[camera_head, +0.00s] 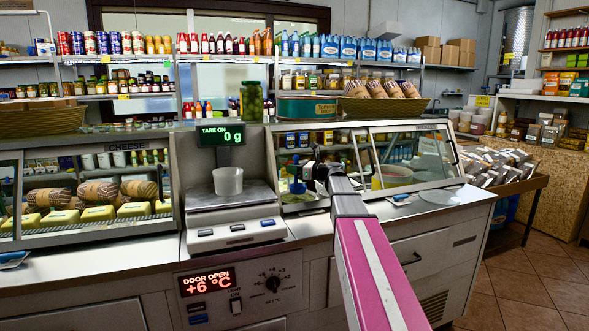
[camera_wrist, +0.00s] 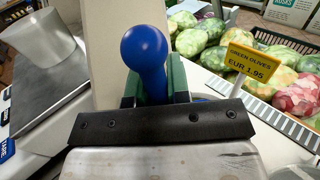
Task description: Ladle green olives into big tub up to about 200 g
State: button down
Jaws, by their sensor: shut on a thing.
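My gripper (camera_wrist: 155,90) is shut on the blue handle of the ladle (camera_wrist: 145,50); its green fingers stand on both sides of the handle. The ladle's bowl is hidden below. In the head view my gripper (camera_head: 300,178) is at the opening of the glass case, right of the scale. The translucent tub (camera_head: 228,181) stands upright on the scale (camera_head: 232,205), whose display (camera_head: 221,135) reads 0 g. The tub also shows at the upper left of the wrist view (camera_wrist: 38,38). A yellow sign (camera_wrist: 248,65) reads GREEN OLIVES, EUR 1.95.
Glass cases flank the scale, with cheese (camera_head: 97,212) on the left. A jar (camera_head: 251,101) and a green tin (camera_head: 306,107) stand on top behind. A panel (camera_head: 207,281) below reads DOOR OPEN, +6 °C. The steel counter (camera_head: 440,215) at right is mostly clear.

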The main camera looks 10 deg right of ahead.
aim_at(298, 191)
jog(key=shift+w+f, duration=0.15)
jog(key=shift+f, duration=4.65)
jog(key=shift+a, duration=0.1)
notch_tip(298, 191, up, 10)
jog(key=shift+f, duration=0.2)
jog(key=s+d+r, duration=0.1)
jog(key=s, duration=0.6)
jog(key=s+d+r, duration=0.2)
jog(key=s, duration=0.5)
jog(key=shift+s, duration=0.4)
